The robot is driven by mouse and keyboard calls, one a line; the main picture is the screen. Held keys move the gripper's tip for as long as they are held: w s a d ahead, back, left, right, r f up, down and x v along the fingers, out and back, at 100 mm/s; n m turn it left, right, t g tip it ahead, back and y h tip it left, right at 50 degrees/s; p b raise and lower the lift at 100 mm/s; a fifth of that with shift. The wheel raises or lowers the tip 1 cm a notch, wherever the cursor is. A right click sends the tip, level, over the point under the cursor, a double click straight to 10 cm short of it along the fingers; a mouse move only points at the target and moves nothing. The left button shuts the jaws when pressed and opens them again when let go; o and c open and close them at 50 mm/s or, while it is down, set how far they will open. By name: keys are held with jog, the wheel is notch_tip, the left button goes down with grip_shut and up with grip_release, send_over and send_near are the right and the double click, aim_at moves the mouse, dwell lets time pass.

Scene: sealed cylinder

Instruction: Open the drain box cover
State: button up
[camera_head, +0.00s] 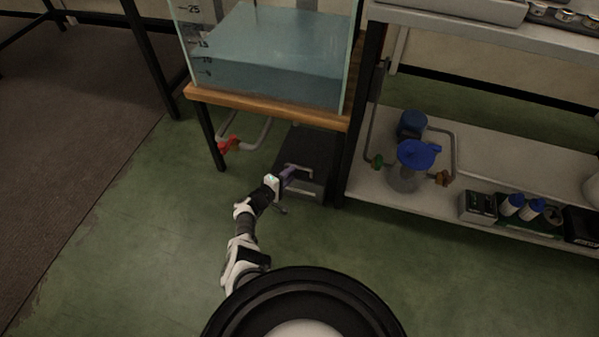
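The drain box (314,189) is a dark box on the floor under the glass tank. Its cover (312,147) is a dark flat top that looks closed. A light, bar-like handle (301,167) shows at the box's near side. My arm reaches up from the bottom of the picture, and my gripper (288,176) is at the left end of this handle.
The water tank (275,60) stands on a wooden-topped stand (270,108) above the box. A pipe with a red valve (228,144) is left of the box. A shelf (480,165) with a blue pump (417,155) is at right. The green floor at front left is clear.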

aim_at(298, 168)
jog(key=b+x, duration=0.3)
jog(key=x, duration=0.2)
jog(key=shift+w+d+f, duration=0.1)
jog(key=shift+f, duration=0.05)
jog(key=shift+w+d, duration=0.25)
jog(key=shift+w, duration=0.15)
grip_shut()
